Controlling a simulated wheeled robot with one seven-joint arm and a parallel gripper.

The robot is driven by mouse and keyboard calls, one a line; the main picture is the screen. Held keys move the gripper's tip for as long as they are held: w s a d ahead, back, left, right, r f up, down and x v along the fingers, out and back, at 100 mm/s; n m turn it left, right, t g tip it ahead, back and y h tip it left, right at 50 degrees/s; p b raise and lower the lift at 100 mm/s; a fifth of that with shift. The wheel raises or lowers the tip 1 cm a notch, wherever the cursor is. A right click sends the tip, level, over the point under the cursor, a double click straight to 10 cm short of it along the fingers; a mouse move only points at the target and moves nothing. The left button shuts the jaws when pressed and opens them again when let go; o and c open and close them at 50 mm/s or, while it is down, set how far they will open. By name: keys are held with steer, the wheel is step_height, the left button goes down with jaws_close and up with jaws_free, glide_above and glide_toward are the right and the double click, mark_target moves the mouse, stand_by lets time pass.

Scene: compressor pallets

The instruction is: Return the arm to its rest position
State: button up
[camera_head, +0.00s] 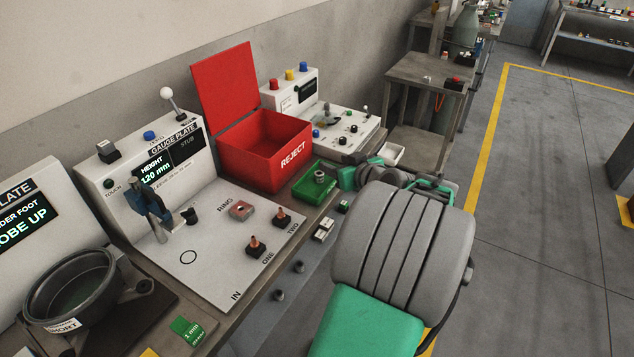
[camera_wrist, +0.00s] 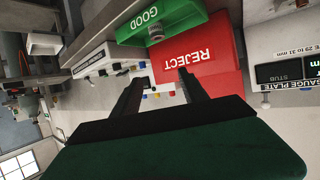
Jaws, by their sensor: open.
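My arm, with grey ribbed and green links, reaches forward on the right of the head view. Its far end, near the green tray, is partly hidden behind the thick links, and the fingers are not clear there. In the wrist view my gripper (camera_wrist: 160,90) shows two dark fingers spread apart with nothing between them. They point towards the red REJECT box (camera_wrist: 212,62) and the white device beyond it.
The bench holds the gauge plate (camera_head: 208,240), the open red REJECT box (camera_head: 262,165), a green tray (camera_head: 307,193) with a metal part and a dark round bowl (camera_head: 75,290). Open floor (camera_head: 540,190) lies to the right.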

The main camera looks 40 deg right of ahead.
steer(key=v, duration=0.2)
steer(key=shift+s+r, duration=0.1)
steer(key=shift+s, duration=0.15)
